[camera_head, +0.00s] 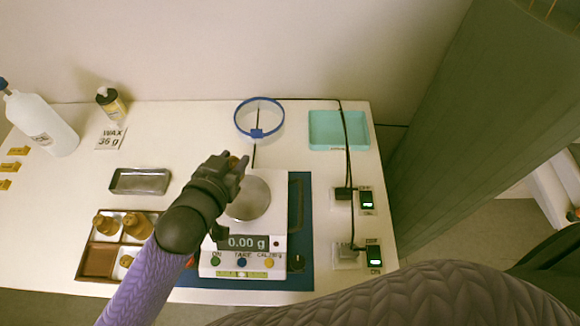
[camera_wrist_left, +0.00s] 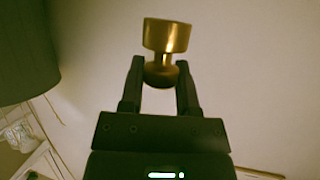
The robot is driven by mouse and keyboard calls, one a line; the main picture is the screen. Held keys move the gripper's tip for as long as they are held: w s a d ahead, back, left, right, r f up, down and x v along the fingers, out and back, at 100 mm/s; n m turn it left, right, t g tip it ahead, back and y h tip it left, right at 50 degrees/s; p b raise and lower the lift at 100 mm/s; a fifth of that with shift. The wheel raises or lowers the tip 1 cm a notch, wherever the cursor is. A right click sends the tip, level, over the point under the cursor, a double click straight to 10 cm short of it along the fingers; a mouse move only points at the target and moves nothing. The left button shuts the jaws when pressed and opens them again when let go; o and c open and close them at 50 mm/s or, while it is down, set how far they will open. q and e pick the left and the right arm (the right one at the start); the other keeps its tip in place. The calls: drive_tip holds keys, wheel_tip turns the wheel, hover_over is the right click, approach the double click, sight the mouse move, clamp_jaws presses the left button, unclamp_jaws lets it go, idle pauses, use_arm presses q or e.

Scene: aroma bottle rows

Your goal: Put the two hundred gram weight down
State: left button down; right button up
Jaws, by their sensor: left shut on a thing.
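My left gripper (camera_head: 238,165) is shut on a brass weight (camera_wrist_left: 167,38), held by its narrow neck and knob between the fingertips in the left wrist view. In the head view the gripper hides most of the weight. The gripper is over the upper left edge of the round silver pan (camera_head: 256,199) of the white balance (camera_head: 222,262). The display (camera_head: 243,243) reads 0.00 g. I cannot tell the height of the weight above the pan. My right gripper is not in view.
A brown weight box (camera_head: 97,262) with brass weights (camera_head: 137,225) is at the front left. A metal tray (camera_head: 140,192), a blue-rimmed ring (camera_head: 258,132) and a teal tray (camera_head: 340,147) lie farther back. Cabled switches (camera_head: 367,200) stand at right. A white bottle (camera_head: 42,125) stands far left.

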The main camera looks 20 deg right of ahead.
use_arm(q)
wheel_tip(320, 180, down, 10)
drive_tip(key=b, duration=0.5)
drive_tip(key=shift+w+d+f, duration=0.1)
drive_tip(key=shift+d+f, duration=0.05)
drive_tip(key=shift+r, duration=0.25)
drive_tip(key=shift+f, duration=0.1)
drive_tip(key=shift+c, duration=1.6)
unclamp_jaws()
drive_tip(key=shift+r+p, duration=0.2)
drive_tip(key=shift+p, duration=0.1)
drive_tip(key=p+v, duration=0.3)
drive_tip(key=v, duration=0.9)
drive_tip(key=shift+f+p, duration=0.2)
drive_tip(key=shift+p, duration=0.15)
